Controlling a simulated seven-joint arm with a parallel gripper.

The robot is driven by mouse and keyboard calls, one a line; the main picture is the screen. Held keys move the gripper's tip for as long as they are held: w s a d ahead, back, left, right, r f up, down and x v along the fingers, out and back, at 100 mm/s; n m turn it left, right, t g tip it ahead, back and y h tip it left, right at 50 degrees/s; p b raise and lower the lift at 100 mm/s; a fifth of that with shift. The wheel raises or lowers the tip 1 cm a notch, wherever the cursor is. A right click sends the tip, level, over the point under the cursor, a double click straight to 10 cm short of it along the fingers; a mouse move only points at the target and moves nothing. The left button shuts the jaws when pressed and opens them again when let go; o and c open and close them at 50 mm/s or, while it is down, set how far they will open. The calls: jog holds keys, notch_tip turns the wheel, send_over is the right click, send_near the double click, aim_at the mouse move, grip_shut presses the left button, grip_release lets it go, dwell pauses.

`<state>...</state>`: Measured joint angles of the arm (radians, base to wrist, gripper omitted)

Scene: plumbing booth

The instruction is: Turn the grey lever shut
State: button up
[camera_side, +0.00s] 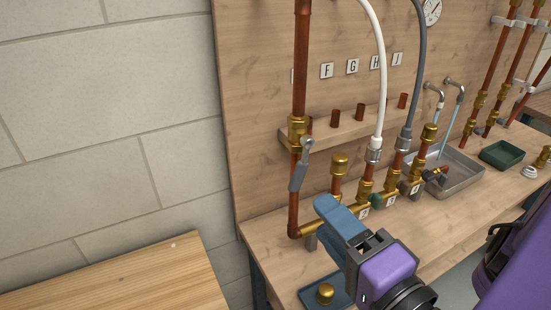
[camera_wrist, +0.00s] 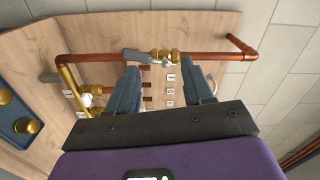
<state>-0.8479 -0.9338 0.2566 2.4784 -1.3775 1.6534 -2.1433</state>
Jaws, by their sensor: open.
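The grey lever (camera_side: 299,173) is on a brass valve (camera_side: 297,130) in the upright copper pipe (camera_side: 301,60) at the left of the board. It hangs down from the valve, slightly tilted and nearly in line with the pipe. In the wrist view the lever (camera_wrist: 138,56) and the valve (camera_wrist: 166,55) lie across the picture, beyond my fingertips. My gripper (camera_side: 327,207) is to the lower right of the lever in the side view, apart from it. The wrist view shows my gripper (camera_wrist: 164,78) with its blue fingers spread and nothing between them.
A brass manifold (camera_side: 345,212) with capped stubs and white and grey hoses runs along the bench, close to my gripper. A blue tray (camera_side: 308,297) with a brass cap (camera_side: 325,292) lies at the front. A sink (camera_side: 463,172) and green tray (camera_side: 502,154) stand at right.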

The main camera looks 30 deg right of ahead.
jog(key=shift+s, duration=0.7)
jog(key=m, duration=2.4)
send_near(300, 180)
jog(key=w, duration=1)
jog(key=shift+w, duration=0.3)
grip_shut()
